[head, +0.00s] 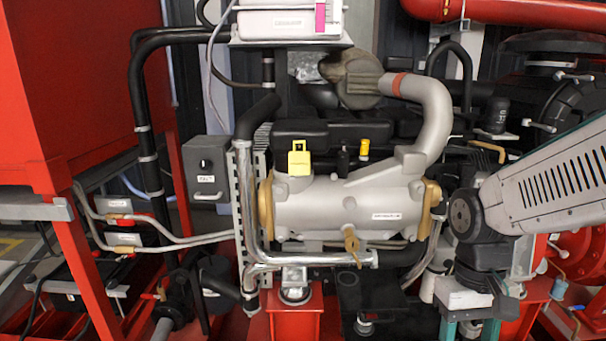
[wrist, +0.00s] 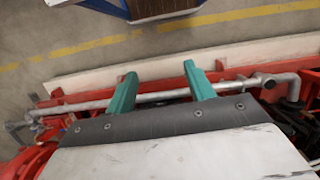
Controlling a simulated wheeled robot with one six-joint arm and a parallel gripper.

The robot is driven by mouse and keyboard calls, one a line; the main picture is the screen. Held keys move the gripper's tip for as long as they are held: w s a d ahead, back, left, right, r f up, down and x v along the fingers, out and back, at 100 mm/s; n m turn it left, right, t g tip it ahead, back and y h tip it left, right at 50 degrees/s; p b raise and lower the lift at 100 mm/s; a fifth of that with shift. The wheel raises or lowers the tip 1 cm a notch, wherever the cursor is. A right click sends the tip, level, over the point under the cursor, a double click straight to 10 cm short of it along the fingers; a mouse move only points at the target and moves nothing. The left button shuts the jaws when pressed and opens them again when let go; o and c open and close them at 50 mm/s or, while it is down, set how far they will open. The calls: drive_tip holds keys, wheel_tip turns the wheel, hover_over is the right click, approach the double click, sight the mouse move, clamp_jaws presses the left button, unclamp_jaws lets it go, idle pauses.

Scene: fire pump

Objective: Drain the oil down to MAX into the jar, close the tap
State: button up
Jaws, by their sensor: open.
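A silver-grey engine housing (head: 350,207) with brass-coloured ends fills the middle of the head view. A small brass tap-like fitting (head: 352,243) hangs under its right half; I cannot tell whether it is open or closed. A yellow tag-like piece (head: 299,160) and a yellow cap (head: 365,148) stand on top. No jar, oil level or MAX mark can be made out. My gripper (head: 468,328) points down at the lower right, apart from the housing and the brass fitting. In the wrist view its teal fingers (wrist: 160,75) are spread, with nothing held between them.
A chrome pipe (head: 320,258) runs below the housing. A red pedestal (head: 295,318) and a black box-like part (head: 362,292) stand beneath. A red cabinet (head: 75,90) fills the left. The wrist view shows red framing with a grey pipe (wrist: 165,96), and open floor (wrist: 255,45) beyond.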

drive_tip(key=s+r+t, duration=0.4)
drive_tip(key=s+r, duration=0.4)
drive_tip(key=r, duration=0.1)
drive_tip(key=shift+s+d+r, duration=0.15)
drive_tip(key=shift+d+r, duration=0.25)
drive_tip(key=shift+d, duration=0.05)
idle(2.8)
